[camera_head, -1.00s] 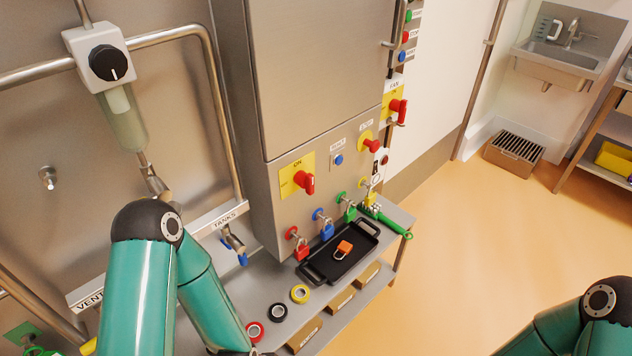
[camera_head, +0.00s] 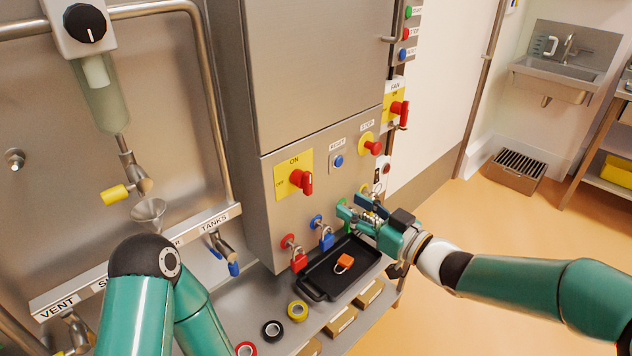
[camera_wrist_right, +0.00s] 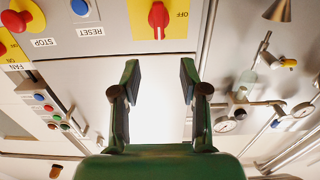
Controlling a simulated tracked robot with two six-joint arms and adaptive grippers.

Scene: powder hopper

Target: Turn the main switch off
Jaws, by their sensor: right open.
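The main switch (camera_head: 302,181) is a red rotary handle on a yellow plate (camera_head: 283,185) marked ON at the top and OFF at the left. Its handle stands roughly upright, toward ON. In the right wrist view the picture is upside down, and the red handle (camera_wrist_right: 158,18) shows at the top, beyond the fingertips. My right gripper (camera_head: 354,208) is open and empty, in front of the cabinet's lower right, below and right of the switch, apart from it. It also shows in the wrist view (camera_wrist_right: 160,76). My left arm shows at lower left; its gripper is out of view.
A blue reset button (camera_head: 338,161) and a red stop button (camera_head: 373,147) sit right of the switch. Red (camera_head: 299,260) and blue (camera_head: 326,239) padlocks hang below it. A black tray (camera_head: 318,284) with an orange padlock (camera_head: 344,262) lies on the shelf.

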